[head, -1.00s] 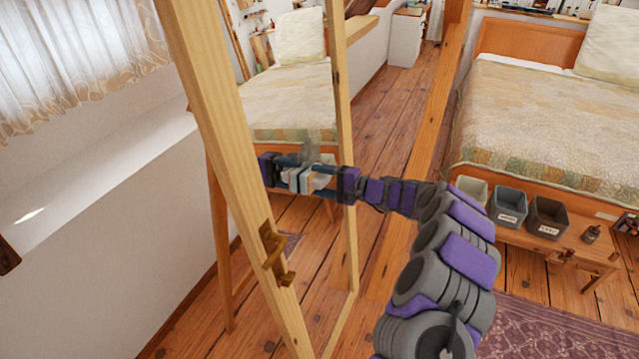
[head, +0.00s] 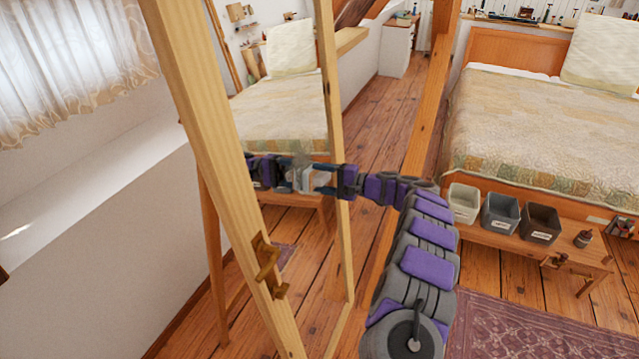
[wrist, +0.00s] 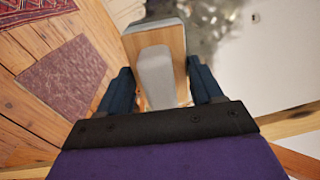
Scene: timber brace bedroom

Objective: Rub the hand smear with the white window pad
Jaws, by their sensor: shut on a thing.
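My gripper (head: 318,178) is shut on the window pad (head: 313,182), a wood-backed block with a grey grip, in front of the reflecting pane in the wooden frame (head: 215,150). In the wrist view, my gripper's dark blue fingers (wrist: 160,95) flank the pad (wrist: 175,35). The hand smear (wrist: 218,15) is a mottled grey patch beside the pad's far end, to its right. In the head view, the smear (head: 300,159) shows faintly just above the pad. The pad's face is turned away, and I cannot tell whether it touches the pane.
A brass handle (head: 268,265) sticks out from the frame's near post.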

